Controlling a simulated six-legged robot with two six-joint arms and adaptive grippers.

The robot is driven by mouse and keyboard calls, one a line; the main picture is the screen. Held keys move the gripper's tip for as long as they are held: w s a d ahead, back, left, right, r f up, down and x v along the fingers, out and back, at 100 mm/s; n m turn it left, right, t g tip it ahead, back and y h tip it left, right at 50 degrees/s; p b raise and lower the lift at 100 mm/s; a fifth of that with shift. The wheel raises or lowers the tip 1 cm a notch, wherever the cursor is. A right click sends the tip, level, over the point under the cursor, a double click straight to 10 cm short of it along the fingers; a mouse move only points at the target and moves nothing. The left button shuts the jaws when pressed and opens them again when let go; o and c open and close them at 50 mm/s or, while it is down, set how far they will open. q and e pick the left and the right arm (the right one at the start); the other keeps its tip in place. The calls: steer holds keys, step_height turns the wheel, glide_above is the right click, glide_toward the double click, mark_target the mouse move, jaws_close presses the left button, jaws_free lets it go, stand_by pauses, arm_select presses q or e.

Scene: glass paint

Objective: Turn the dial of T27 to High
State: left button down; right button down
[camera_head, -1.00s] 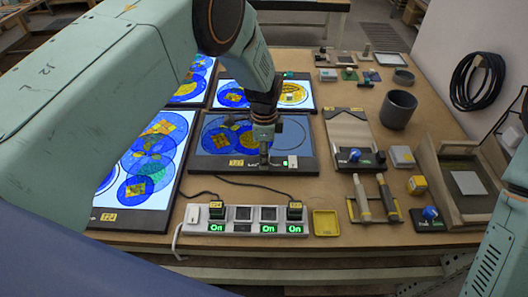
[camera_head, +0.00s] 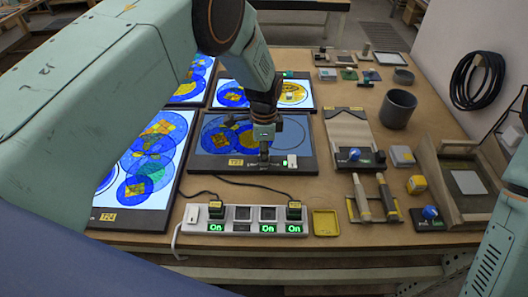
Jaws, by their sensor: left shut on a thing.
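The middle light panel (camera_head: 215,164) lies flat on the table with a yellow label on its front edge; the label is too small to read surely as T27. Its blue and yellow round glass designs look dimmer than those on the panels around it. My left gripper (camera_head: 264,154) comes down from above onto the panel's front edge. It is shut on the small dial there, and its fingers hide most of the dial. My right gripper is not in view.
A power strip (camera_head: 243,228) with green "On" lights lies in front, with black cables behind it. A yellow tray (camera_head: 325,223), blue-knobbed devices (camera_head: 354,155), pens and a grey cup (camera_head: 398,108) stand to the right. Bright panels (camera_head: 150,160) lie left and behind.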

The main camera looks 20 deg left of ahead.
arm_select(q)
steer(key=n+b, duration=0.1)
steer(key=n, duration=0.2)
steer(key=shift+n, duration=0.3)
steer(key=n, duration=0.3)
steer(key=shift+w+n+b, duration=0.1)
steer(key=shift+n+b, duration=0.2)
steer(key=shift+n, duration=0.1)
steer(key=n, duration=0.3)
steer(key=shift+n+b, duration=0.3)
steer(key=n, duration=0.3)
steer(key=shift+n, duration=0.3)
steer(key=n+b, duration=0.1)
steer(key=n, duration=0.3)
steer(key=shift+r, duration=0.1)
steer(key=n, duration=0.4)
steer(key=shift+n, duration=0.6)
steer(key=c, duration=1.1)
jaws_free()
steer(key=shift+b, duration=0.3)
